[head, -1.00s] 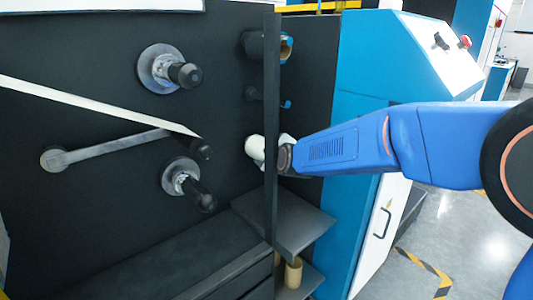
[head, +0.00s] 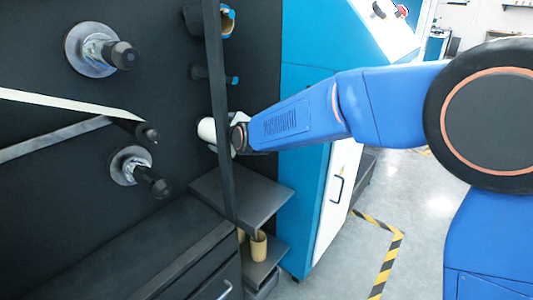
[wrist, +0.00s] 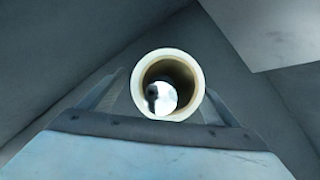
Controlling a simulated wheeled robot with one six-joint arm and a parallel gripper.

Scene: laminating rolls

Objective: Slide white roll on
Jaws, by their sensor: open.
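The white roll (head: 207,130) shows in the head view beside the black panel, partly hidden by a dark upright post and my gripper. My gripper (head: 238,136) is at the roll's right side. In the wrist view a hollow tube with a cream rim (wrist: 144,70) faces the camera end-on, between the fingers of my gripper (wrist: 162,100). The fingers are open to either side of it. Something bright with a dark spot shows through the bore; I cannot tell what it is. Two spindles, upper (head: 98,50) and lower (head: 134,168), stick out bare from the panel at left.
The dark post (head: 221,100) stands in front of the roll. A shelf (head: 255,195) lies below, with tan cores (head: 258,246) under it. A white strip (head: 70,103) crosses the panel. A blue cabinet (head: 305,100) stands at right; open floor (head: 415,220) lies beyond.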

